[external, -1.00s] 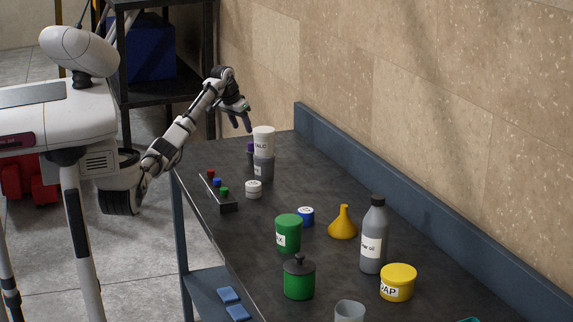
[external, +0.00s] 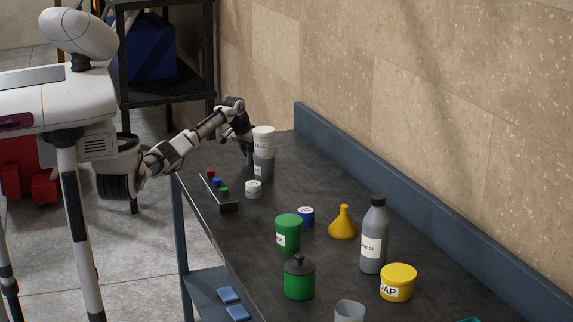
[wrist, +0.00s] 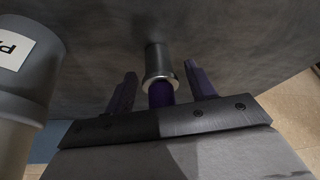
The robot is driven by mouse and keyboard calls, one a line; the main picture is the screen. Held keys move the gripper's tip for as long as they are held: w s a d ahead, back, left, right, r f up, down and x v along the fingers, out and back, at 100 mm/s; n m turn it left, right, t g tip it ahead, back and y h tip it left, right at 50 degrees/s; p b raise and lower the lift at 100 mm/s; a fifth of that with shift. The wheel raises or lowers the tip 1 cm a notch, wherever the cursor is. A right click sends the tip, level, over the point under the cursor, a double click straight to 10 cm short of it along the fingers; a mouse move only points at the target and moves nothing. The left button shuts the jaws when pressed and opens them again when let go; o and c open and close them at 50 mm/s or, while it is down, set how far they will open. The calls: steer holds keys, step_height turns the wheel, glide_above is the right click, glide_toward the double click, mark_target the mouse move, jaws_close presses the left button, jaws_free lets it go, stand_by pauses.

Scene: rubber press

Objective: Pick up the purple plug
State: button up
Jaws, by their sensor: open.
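The purple plug (wrist: 160,95) shows in the wrist view at the end of a short metal cylinder (wrist: 160,62), between my two purple fingers. My gripper (wrist: 161,72) is open, with a gap visible on each side of the plug. In the external view my gripper (external: 249,151) is low at the far left end of the dark table, just left of the grey and white containers. There the gripper hides the plug.
A grey container (external: 264,166) with a white cup (external: 263,140) on top stands close beside my gripper; it fills the left of the wrist view. A rack with coloured pieces (external: 222,193) and a small white jar (external: 253,189) are nearer. Several bottles and tubs stand further right.

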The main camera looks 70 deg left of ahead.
steer(key=c, duration=1)
steer(key=shift+o, duration=0.2)
step_height(320, 180, up, 20)
steer(key=b, duration=0.1)
